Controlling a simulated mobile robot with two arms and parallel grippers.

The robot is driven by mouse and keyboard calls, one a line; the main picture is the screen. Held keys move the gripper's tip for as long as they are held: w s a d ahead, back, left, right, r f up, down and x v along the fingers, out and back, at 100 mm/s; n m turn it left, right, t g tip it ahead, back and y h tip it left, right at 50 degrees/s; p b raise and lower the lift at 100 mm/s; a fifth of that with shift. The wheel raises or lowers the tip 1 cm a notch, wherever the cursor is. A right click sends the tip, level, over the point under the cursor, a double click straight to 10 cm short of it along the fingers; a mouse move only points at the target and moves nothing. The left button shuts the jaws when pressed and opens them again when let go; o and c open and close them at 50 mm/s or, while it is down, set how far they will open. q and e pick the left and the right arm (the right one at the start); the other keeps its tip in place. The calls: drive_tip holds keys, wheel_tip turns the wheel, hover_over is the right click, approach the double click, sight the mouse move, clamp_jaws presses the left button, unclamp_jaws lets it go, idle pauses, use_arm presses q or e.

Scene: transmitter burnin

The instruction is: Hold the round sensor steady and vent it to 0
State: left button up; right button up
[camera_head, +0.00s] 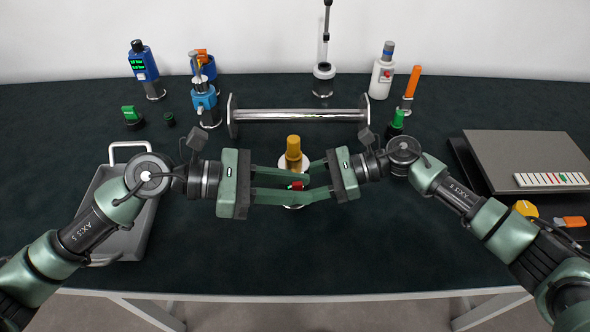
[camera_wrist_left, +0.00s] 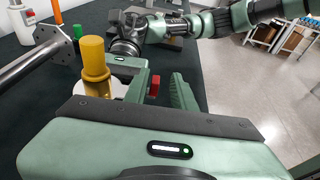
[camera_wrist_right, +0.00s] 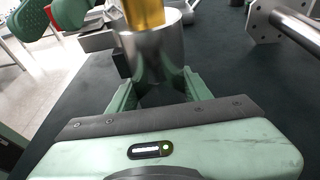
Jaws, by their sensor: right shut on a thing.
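The round sensor, a silver cylinder with a gold top (camera_head: 293,155), stands upright at the middle of the table; the gold top also shows in the left wrist view (camera_wrist_left: 95,62). My right gripper (camera_head: 310,183) is shut on the silver body (camera_wrist_right: 157,62), one finger on each side. A small red part (camera_head: 297,186) shows low on the sensor's near side, and in the left wrist view (camera_wrist_left: 155,85). My left gripper (camera_head: 300,187) reaches in from the left, its fingers apart around or beside the red part; contact cannot be told. The fingers hide much of the sensor's base.
A steel flanged pipe (camera_head: 295,115) lies just behind the sensor. A grey tray (camera_head: 125,240) is at left, and a grey case (camera_head: 530,160) at right. Several instruments stand at the back, including a blue gauge (camera_head: 143,65). The front middle of the table is clear.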

use_arm(q)
drive_tip(key=shift+v, duration=2.45)
drive_tip(key=shift+w+x, duration=0.15)
drive_tip(key=shift+x, duration=1.05)
drive_tip(key=shift+w+x, duration=0.1)
drive_tip(key=shift+x, duration=1.1)
drive_tip(key=shift+c, duration=0.3)
drive_tip(key=shift+a, duration=0.1)
clamp_jaws()
